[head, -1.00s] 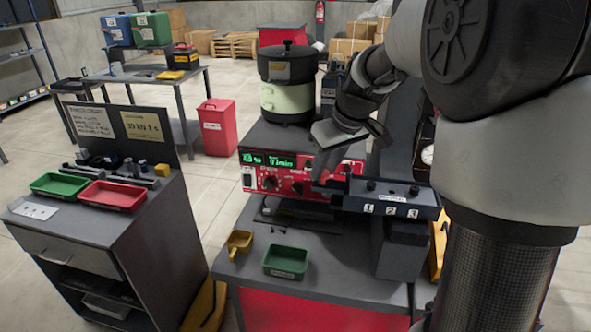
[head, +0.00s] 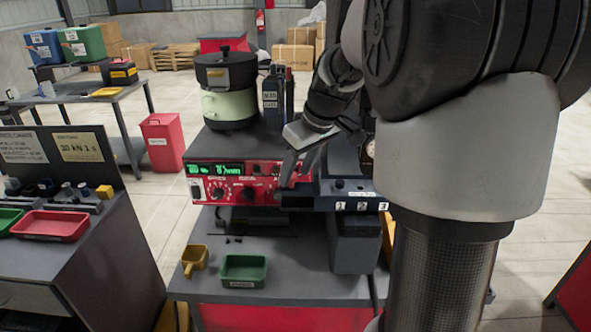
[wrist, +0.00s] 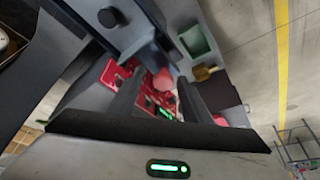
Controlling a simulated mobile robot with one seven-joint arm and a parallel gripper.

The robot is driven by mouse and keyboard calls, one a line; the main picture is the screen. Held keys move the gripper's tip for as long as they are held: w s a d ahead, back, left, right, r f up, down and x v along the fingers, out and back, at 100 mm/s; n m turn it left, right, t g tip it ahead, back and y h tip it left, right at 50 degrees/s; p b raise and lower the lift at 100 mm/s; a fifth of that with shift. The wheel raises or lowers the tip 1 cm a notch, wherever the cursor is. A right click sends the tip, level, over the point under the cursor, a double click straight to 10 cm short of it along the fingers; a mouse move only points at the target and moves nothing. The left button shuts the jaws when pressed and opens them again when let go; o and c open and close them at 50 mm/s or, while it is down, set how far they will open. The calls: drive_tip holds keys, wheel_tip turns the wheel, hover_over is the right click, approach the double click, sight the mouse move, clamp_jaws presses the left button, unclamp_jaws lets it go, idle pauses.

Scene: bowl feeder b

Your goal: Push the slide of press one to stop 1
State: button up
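The press unit (head: 325,200) is a dark horizontal housing at the right of the feeder bench, with white stop labels 1, 2 and 3 (head: 361,206) on its front. A dark knob (head: 340,184) sits on top. I cannot clearly tell the slide from the housing. My gripper (head: 294,178) points down by the housing's left end, in front of the red control panel (head: 235,188); whether it touches is unclear. The housing (wrist: 85,25) crosses that view's upper left.
A bowl feeder (head: 228,108) stands behind the panel, with dark bottles (head: 272,95) beside it. A green tray (head: 243,270) and a yellow scoop (head: 194,261) lie on the bench front. A side cabinet with a red tray (head: 50,226) stands left.

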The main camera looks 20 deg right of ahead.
drive_tip(key=v, duration=0.7)
drive_tip(key=shift+r, duration=0.2)
drive_tip(key=shift+s, duration=0.1)
